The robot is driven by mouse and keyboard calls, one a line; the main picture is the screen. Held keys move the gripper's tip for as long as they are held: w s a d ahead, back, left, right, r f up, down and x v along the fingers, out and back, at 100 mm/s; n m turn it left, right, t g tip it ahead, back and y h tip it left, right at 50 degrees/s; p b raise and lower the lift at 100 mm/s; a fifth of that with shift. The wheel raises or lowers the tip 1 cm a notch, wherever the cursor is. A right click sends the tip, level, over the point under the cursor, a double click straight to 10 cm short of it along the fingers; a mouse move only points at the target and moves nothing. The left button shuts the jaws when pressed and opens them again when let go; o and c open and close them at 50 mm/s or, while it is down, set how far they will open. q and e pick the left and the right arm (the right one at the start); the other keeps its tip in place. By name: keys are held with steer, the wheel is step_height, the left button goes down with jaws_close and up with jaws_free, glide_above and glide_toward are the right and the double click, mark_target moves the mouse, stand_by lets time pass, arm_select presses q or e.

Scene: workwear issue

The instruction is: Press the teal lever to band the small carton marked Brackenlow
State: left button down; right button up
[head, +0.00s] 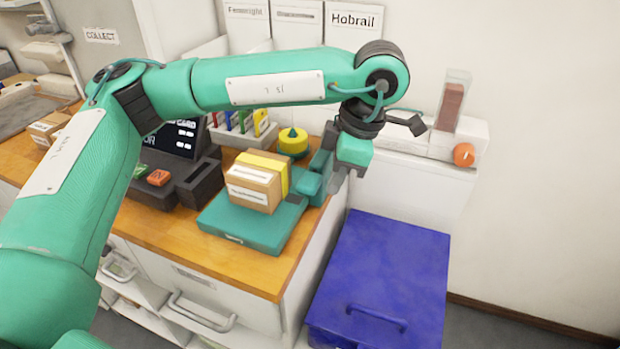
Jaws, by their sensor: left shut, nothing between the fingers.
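A small brown carton (250,192) sits on the flat teal base (243,231) of the banding machine, on the wooden counter. Teal parts (311,184) stand at the machine's right end, just right of the carton; I cannot clearly tell the lever from the housing. My left gripper (338,186) is shut and empty, pointing down close to the right of these parts. I cannot tell whether it touches them. My right gripper is not in view.
A yellow round object (293,141) stands behind the carton. A dark terminal (180,160) is on its left. A blue lidded bin (385,278) stands right of the counter (180,237). A white ledge (430,148) behind holds an orange ball (464,154).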

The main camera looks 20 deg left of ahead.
arm_select(q)
steer(key=shift+a+r, duration=0.15)
steer(key=s+p+v, duration=0.1)
steer(key=v, duration=1.2)
steer(key=shift+w+r, duration=0.25)
steer(key=shift+w, duration=0.25)
